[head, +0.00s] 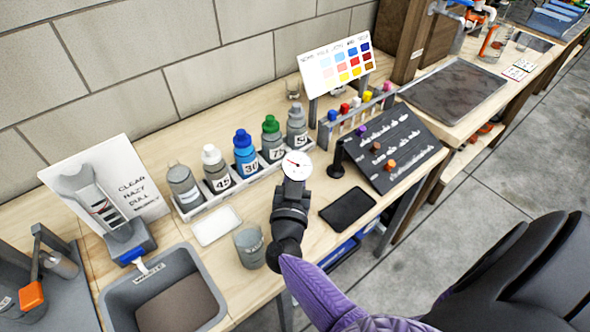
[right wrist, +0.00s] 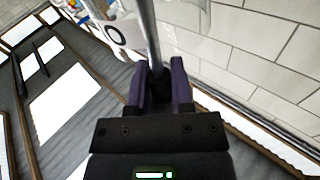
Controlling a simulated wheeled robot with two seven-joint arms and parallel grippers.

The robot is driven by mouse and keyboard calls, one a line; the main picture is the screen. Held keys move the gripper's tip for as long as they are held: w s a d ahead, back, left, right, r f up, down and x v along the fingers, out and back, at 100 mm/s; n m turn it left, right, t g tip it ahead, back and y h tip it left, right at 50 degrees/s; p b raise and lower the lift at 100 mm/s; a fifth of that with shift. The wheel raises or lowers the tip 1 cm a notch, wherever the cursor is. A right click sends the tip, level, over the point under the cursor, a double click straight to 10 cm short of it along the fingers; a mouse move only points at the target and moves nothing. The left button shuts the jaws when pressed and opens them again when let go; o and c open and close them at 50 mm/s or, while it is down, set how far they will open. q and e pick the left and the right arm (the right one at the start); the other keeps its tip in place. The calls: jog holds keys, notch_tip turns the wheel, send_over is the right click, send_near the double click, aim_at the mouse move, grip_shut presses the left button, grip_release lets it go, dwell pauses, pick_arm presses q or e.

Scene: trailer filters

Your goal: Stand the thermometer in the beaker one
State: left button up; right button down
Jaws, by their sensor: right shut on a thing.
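The thermometer has a round white dial (head: 297,165) with a needle, seen face up in the head view. My right gripper (head: 294,183) is shut on it; the dial hides the fingertips there. In the right wrist view, a grey metal stem (right wrist: 149,35) passes between the purple fingers of my right gripper (right wrist: 160,85). A clear grey beaker (head: 250,247) with printed marks stands on the bench, left of and nearer than the right gripper. The thermometer is apart from this beaker. The stem's lower end is hidden in the head view. My left gripper is out of view.
A white rack (head: 187,216) of several labelled bottles stands behind the beaker. A white tile (head: 216,226), a grey basin (head: 108,298), a black pad (head: 348,208) and a sloped black board (head: 408,140) lie around. Another beaker (head: 493,44) stands at the back right.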

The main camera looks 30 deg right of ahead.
jog(key=shift+f+b, duration=0.45)
jog(key=shift+f, duration=0.5)
jog(key=shift+c, duration=2.1)
grip_release()
